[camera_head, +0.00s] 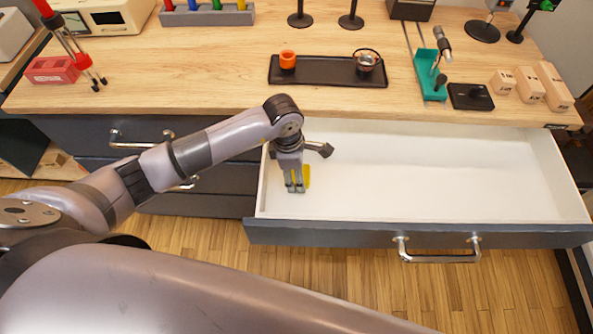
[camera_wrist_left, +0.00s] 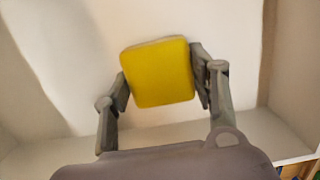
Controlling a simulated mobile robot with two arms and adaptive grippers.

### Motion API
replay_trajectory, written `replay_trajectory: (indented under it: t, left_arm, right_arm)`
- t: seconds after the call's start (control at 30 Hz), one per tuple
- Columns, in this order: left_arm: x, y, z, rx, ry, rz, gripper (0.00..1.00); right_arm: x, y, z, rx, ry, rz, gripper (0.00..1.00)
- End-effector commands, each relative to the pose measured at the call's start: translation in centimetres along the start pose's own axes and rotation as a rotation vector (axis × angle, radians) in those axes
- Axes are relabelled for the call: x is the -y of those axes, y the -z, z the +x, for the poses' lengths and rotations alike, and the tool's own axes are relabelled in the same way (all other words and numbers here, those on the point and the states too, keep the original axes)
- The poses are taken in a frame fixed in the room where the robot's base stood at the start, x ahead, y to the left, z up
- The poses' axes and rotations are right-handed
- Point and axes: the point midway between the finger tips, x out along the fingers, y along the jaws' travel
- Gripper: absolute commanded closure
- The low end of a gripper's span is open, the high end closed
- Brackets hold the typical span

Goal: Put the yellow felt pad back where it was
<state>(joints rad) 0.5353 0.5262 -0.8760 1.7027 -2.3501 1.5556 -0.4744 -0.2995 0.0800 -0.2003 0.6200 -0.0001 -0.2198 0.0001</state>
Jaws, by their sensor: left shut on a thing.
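The yellow felt pad (camera_wrist_left: 160,73) is a rounded square held between the two fingers of my left gripper (camera_wrist_left: 165,85) in the left wrist view. In the head view only a yellow edge of the pad (camera_head: 307,176) shows beside the fingers of my left gripper (camera_head: 295,187). The gripper points down inside the left end of the open white drawer (camera_head: 420,180). I cannot tell whether the pad touches the drawer's bottom. My right gripper is not in view.
The rest of the drawer looks empty. Its dark front has a metal handle (camera_head: 437,250). On the wooden worktop (camera_head: 210,75) above stand a black tray (camera_head: 325,72) with an orange cup (camera_head: 288,60), a green stand (camera_head: 430,75) and several wooden blocks (camera_head: 530,86).

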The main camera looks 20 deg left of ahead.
Motion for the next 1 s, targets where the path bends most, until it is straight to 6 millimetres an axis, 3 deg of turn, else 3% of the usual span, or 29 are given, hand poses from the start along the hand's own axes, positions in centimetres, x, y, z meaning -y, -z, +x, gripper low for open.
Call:
replay_trajectory:
  t: [0.03, 0.07, 0.33, 0.77, 1.0]
  left_arm:
    - [0.0, 0.1, 0.3, 0.0, 0.0, 0.0, 0.77]
    - [0.0, 0.0, 0.2, 0.0, 0.0, 0.0, 0.45]
    - [0.0, 0.0, 0.1, 0.0, 0.0, 0.0, 0.27]
    - [-0.1, -0.1, -0.6, 0.001, -0.002, 0.001, 0.27]
    - [-0.2, 0.0, -5.2, 0.002, -0.007, 0.003, 0.27]
  right_arm:
    - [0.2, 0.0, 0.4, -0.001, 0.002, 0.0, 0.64]
    - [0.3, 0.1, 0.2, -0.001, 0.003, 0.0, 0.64]
    - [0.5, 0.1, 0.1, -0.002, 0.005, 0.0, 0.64]
    - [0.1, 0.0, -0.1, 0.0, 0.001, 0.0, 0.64]
    - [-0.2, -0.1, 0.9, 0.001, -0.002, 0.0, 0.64]
